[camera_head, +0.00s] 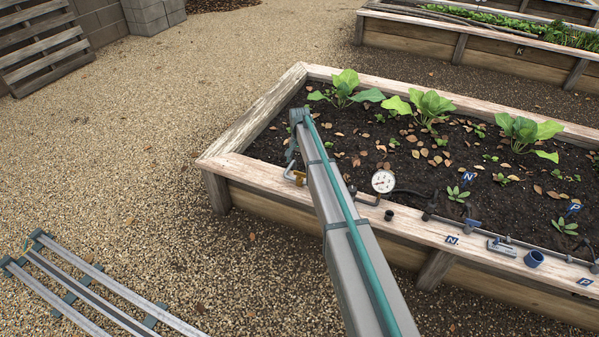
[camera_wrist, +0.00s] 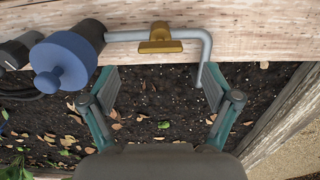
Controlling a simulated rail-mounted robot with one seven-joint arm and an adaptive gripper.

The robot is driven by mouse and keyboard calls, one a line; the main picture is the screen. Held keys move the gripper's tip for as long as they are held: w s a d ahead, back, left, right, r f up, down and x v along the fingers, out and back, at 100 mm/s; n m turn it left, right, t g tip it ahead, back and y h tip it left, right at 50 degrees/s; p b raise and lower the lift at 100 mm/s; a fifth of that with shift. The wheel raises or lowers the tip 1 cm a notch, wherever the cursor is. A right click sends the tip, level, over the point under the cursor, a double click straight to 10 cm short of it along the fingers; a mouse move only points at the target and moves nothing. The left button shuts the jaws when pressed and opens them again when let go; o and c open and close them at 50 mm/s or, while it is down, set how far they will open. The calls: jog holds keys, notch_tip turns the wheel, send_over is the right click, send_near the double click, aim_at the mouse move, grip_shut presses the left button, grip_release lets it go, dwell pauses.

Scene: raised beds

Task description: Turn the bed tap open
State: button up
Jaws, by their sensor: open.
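A grey pipe (camera_wrist: 200,52) with a brass-coloured piece (camera_wrist: 160,38), which looks like the tap, lies along the bed's wooden rim in the wrist view. The pipe bends down at its right end. The brass piece also shows in the head view (camera_head: 295,177), just left of my arm, which hides part of the pipe. A blue round part (camera_wrist: 65,62) sits at the pipe's left end. My gripper (camera_wrist: 157,72) is open and empty over the soil. Its two fingers are spread below the brass piece, and the right fingertip is close to the pipe's bent end; contact cannot be told.
A white gauge (camera_head: 383,181) stands by the rim right of my arm. Farther right are a dark blue cup (camera_head: 534,258), small labels and a thin dark pipe. Leafy plants (camera_head: 430,107) grow in the soil. Gravel lies left of the bed, with metal rails (camera_head: 85,285).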

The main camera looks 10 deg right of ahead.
aim_at(300, 175)
notch_tip(300, 175, down, 6)
jog(key=shift+r, duration=0.1)
dwell(0.4)
jog(key=c, duration=1.2)
jog(key=shift+o, duration=0.3)
